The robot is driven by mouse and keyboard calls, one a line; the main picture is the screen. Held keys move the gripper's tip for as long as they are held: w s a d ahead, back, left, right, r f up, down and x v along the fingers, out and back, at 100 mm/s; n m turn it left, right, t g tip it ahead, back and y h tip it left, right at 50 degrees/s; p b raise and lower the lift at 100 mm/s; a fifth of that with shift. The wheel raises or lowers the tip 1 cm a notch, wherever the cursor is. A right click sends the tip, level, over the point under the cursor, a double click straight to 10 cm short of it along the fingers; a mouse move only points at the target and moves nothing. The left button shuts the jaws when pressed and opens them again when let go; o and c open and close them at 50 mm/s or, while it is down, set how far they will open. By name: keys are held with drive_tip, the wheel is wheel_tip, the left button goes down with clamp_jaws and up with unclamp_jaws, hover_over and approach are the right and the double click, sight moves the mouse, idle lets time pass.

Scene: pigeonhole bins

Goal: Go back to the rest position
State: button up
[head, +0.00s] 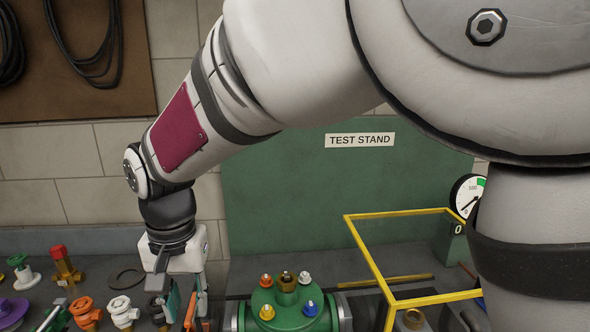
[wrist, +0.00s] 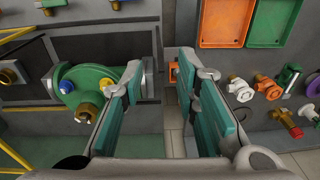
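My gripper (head: 182,312) hangs down at the lower left of the head view, between the green valve body and the loose valves. In the wrist view, its two teal-padded fingers (wrist: 160,78) stand apart with nothing between them. The gap between them looks onto the pale floor strip between two bench sections. The green round body (head: 285,305) with coloured caps stands to the right of my gripper; it also shows at the left of the wrist view (wrist: 92,82). My upper arm crosses the head view and hides part of the wall.
Loose valves, such as an orange one (head: 86,312) and a white one (head: 122,312), lie left of my gripper. A yellow frame (head: 368,258) and a gauge (head: 467,192) stand right. Orange (wrist: 225,22) and green (wrist: 272,22) trays show in the wrist view.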

drive_tip(key=w+d+r+t+b, duration=0.1)
drive_tip(key=d+r+b, duration=0.1)
drive_tip(key=d, duration=1)
drive_tip(key=w+d+r+t+b, duration=0.1)
drive_tip(key=w+d+r+b, duration=0.15)
drive_tip(key=d, duration=0.85)
drive_tip(key=s+d+f+t+b, duration=0.1)
drive_tip(key=s+d+f, duration=0.1)
drive_tip(key=s+d, duration=0.2)
drive_tip(key=s+d+f+m+t+b, duration=0.1)
drive_tip(key=s+d, duration=0.3)
drive_tip(key=d, duration=0.5)
drive_tip(key=shift+s+d+f+t+b, duration=0.3)
drive_tip(key=shift+s+d+f+b, duration=0.1)
drive_tip(key=shift+f+b, duration=0.4)
